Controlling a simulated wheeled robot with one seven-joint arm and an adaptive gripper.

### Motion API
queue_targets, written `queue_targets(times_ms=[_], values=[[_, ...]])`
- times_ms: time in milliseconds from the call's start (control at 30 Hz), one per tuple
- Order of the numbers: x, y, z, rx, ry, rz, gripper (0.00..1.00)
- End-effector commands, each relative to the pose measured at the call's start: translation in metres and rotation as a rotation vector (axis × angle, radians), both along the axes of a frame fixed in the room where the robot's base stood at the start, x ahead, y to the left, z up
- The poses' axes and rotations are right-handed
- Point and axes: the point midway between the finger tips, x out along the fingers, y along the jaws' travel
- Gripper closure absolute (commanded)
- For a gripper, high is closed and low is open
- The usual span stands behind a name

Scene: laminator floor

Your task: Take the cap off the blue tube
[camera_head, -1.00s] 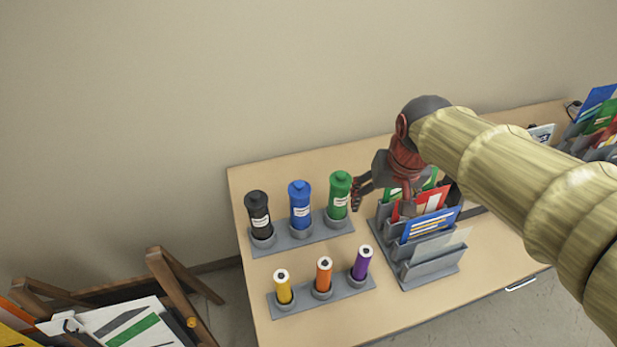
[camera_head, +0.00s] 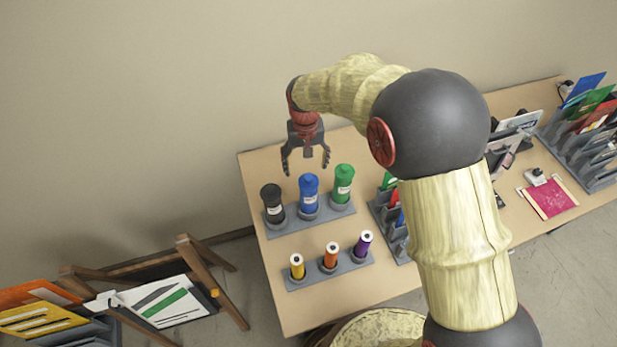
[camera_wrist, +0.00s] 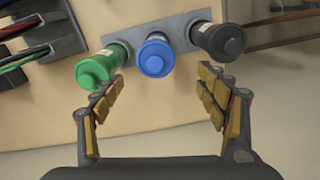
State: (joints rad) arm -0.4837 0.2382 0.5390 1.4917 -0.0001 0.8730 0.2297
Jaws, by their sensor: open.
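The blue tube (camera_head: 309,196) stands upright in the middle place of a grey holder, with its blue cap (camera_head: 308,181) on top. The black tube (camera_head: 272,204) stands to its left and the green tube (camera_head: 343,184) to its right. My gripper (camera_head: 306,172) is open and empty, pointing down above the blue tube. In the wrist view, the blue cap (camera_wrist: 155,58) lies ahead between my open fingers (camera_wrist: 160,125), apart from them. The green cap (camera_wrist: 95,72) and black cap (camera_wrist: 225,42) flank it, near the fingertips in the picture.
A front grey holder (camera_head: 345,269) carries yellow (camera_head: 297,267), orange (camera_head: 331,256) and purple (camera_head: 362,244) tubes. A sorter with cards (camera_head: 390,215) stands right of the tubes, partly behind my arm. A wooden rack (camera_head: 200,270) stands left of the table.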

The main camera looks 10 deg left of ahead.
Motion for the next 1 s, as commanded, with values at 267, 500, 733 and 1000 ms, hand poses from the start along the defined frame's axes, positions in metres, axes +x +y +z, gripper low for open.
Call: queue_targets(times_ms=[267, 500, 733, 1000], values=[[-0.004, -0.006, -0.030, -0.002, 0.003, -0.001, 0.27], [-0.004, -0.009, -0.060, 0.000, 0.001, -0.001, 0.27], [-0.004, -0.009, -0.064, 0.000, -0.001, 0.000, 0.27], [-0.004, -0.009, -0.064, 0.000, 0.000, 0.000, 0.38]])
